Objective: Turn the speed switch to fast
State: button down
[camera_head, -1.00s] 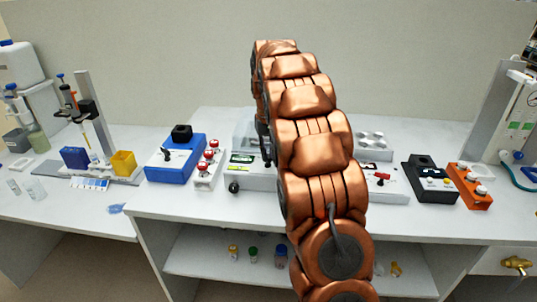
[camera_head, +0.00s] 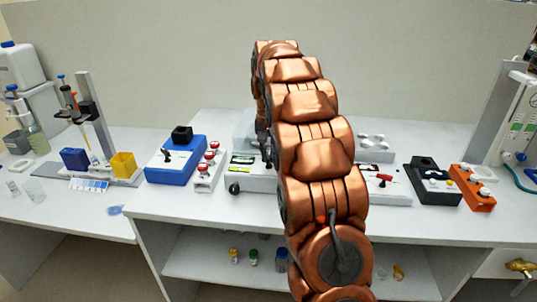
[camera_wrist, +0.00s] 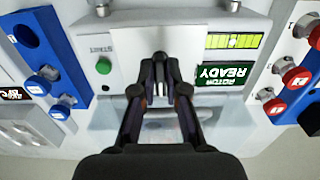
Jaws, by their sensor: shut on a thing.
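A white device with a panel (camera_wrist: 127,38) fills the upper middle of the wrist view. My gripper (camera_wrist: 160,88) comes in from below, its two dark fingers closed together at the panel. They are shut on the small switch (camera_wrist: 160,60), which is mostly covered by the fingertips. Its label and setting cannot be read. A green button (camera_wrist: 104,66) is left of the fingers, and a green display (camera_wrist: 221,73) reading "ROTOR READY" upside down is to the right. In the head view the device (camera_head: 250,184) stands mid-bench, partly behind my arm. My fingertips cannot be made out there.
In the head view, a white box with red knobs (camera_head: 208,172) and a blue box (camera_head: 176,160) stand left of the device. A black box (camera_head: 433,183) and an orange box (camera_head: 472,187) stand at right. In the wrist view, blue knobs (camera_wrist: 42,82) are close at left.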

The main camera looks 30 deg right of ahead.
aim_at(268, 157)
jog(key=c, duration=1.2)
grip_release()
jog(key=shift+r, duration=3.75)
